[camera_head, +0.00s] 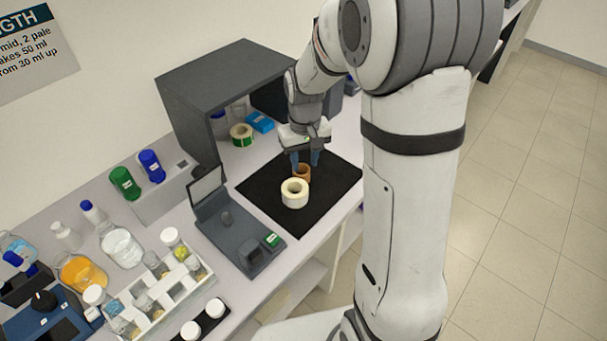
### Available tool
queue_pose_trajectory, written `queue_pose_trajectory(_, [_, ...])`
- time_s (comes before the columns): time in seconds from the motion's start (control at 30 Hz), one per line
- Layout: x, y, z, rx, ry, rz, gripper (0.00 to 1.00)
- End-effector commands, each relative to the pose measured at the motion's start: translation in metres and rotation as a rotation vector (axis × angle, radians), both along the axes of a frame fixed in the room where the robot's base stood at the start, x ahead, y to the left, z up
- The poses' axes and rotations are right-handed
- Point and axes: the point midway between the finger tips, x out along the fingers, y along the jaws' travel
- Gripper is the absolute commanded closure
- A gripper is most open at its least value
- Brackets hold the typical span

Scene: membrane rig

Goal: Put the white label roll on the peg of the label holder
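The white label roll (294,194) lies flat on the black mat (265,190), its hole facing up. A smaller tan ring-shaped piece (302,172) is just behind it. My gripper (305,160) points down with two blue fingers spread apart, above and slightly behind the tan piece. It is apart from the white roll; whether a finger touches the tan piece is unclear. Nothing is seen on that post.
A dark open-fronted cabinet (225,75) stands behind the mat, with a green-and-white roll (241,134) and a blue box (260,122) by it. Bottles, a white vial rack (165,297) and white-capped jars crowd the left. The mat's right side is clear.

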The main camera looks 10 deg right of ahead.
Motion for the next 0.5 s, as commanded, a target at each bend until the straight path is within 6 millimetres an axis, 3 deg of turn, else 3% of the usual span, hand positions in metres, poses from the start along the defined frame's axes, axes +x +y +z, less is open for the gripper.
queue_pose_trajectory(0.27, [-0.01,-0.002,0.03,0.001,-0.021,-0.007,0.66])
queue_pose_trajectory(0.5, [-0.067,-0.011,0.082,0.006,-0.116,-0.047,0.66])
